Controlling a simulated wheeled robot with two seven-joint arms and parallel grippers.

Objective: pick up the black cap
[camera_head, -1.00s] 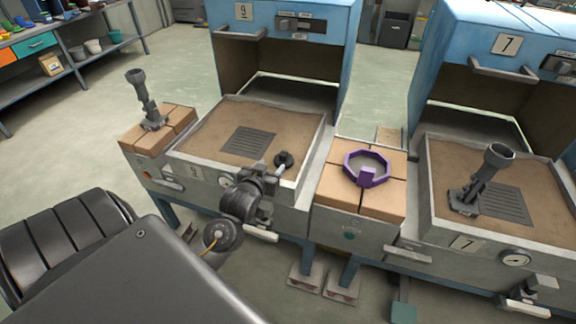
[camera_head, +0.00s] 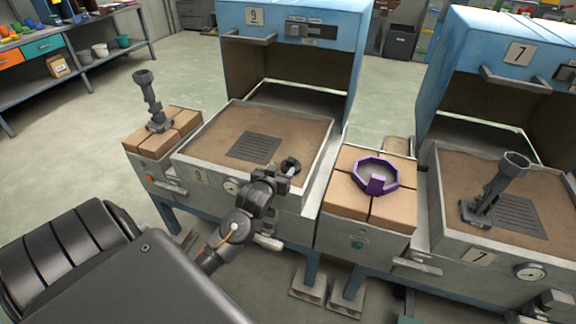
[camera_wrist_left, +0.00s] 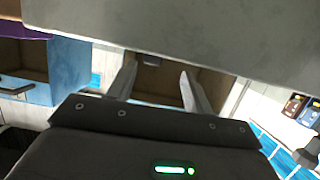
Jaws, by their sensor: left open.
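The black cap (camera_head: 292,164) is a small dark round piece at the front right corner of the sand-coloured tray (camera_head: 200,140) under the blue number 9 hood. My left gripper (camera_head: 284,172) is right at the cap's near side, with its jaws open. I cannot tell whether a finger touches the cap. The left wrist view shows the two light fingers apart (camera_wrist_left: 158,85), with nothing seen between them but background. I cannot make out the cap there. A large grey surface fills the top of that view. My right gripper is not in view.
A purple ring (camera_head: 376,175) sits on the brick-topped stand (camera_head: 350,206) right of the cap. Dark funnel-topped pieces stand on the left bricks (camera_head: 152,100) and in the number 7 tray (camera_head: 497,190). The tray's raised front rim (camera_head: 300,195) lies beneath my wrist.

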